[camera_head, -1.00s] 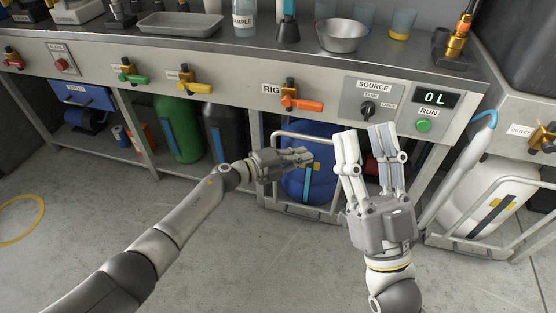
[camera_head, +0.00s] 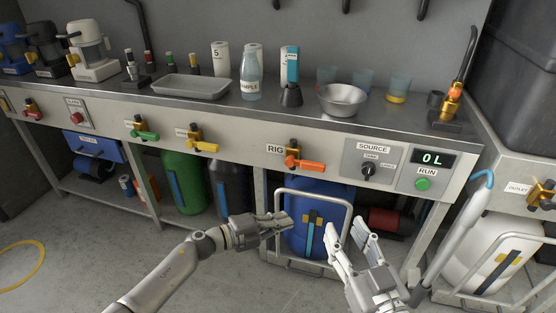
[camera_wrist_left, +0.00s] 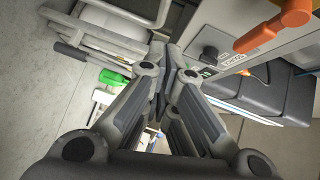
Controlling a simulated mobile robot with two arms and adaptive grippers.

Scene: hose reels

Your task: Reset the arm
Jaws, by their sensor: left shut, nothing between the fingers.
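My left gripper (camera_head: 288,222) reaches in from the left, low in front of the bench. Its fingers are together with nothing between them. The left wrist view shows the same fingers (camera_wrist_left: 170,75) meeting at their tips. In the head view it overlaps the left edge of the blue tank (camera_head: 318,190) under the bench. I cannot tell whether it touches the tank or its frame. My right gripper (camera_head: 347,232) stands upright to the right of the left one, fingers spread apart and empty, in front of the lower bench.
The bench front carries an orange-handled valve (camera_head: 303,164), a source knob (camera_head: 368,170) and a green run button (camera_head: 422,184). A metal bowl (camera_head: 342,100) and a tray (camera_head: 190,88) stand on top. A white tank (camera_head: 490,250) in a cart is at right. Open floor (camera_head: 80,240) lies at left.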

